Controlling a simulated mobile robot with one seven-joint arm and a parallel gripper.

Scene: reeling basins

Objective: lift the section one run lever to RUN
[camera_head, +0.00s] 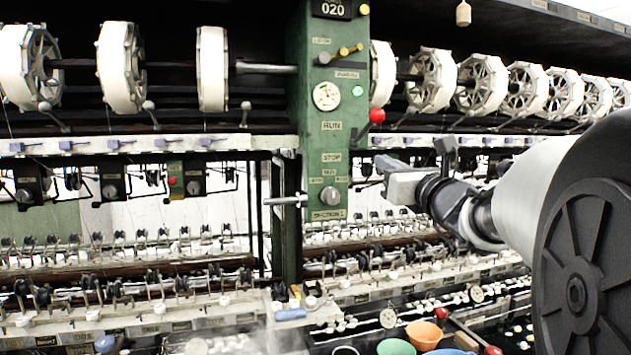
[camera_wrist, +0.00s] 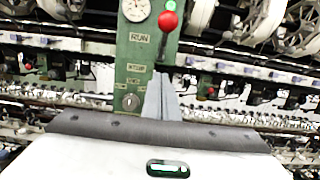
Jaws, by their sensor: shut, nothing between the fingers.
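The section one panel is a green upright post (camera_head: 300,110) with RUN and STOP labels and a section plate near its lower end. The run lever has a red ball knob (camera_head: 377,115) at the panel's right edge, tilted up, about level with the RUN label. The knob also shows in the wrist view (camera_wrist: 168,20), with its dark shaft running down beside RUN. My gripper (camera_head: 382,163) is right of the panel, below the knob, near STOP height. In the wrist view its grey fingers (camera_wrist: 163,82) are together and empty, below the lever and apart from the knob.
White reels (camera_head: 430,80) line the top on both sides. A metal rod (camera_head: 285,201) sticks out at the panel's lower left. Threaded guide rows (camera_head: 130,290) run below. Coloured bowls (camera_head: 424,334) and another red knob (camera_head: 441,313) are at the bottom right.

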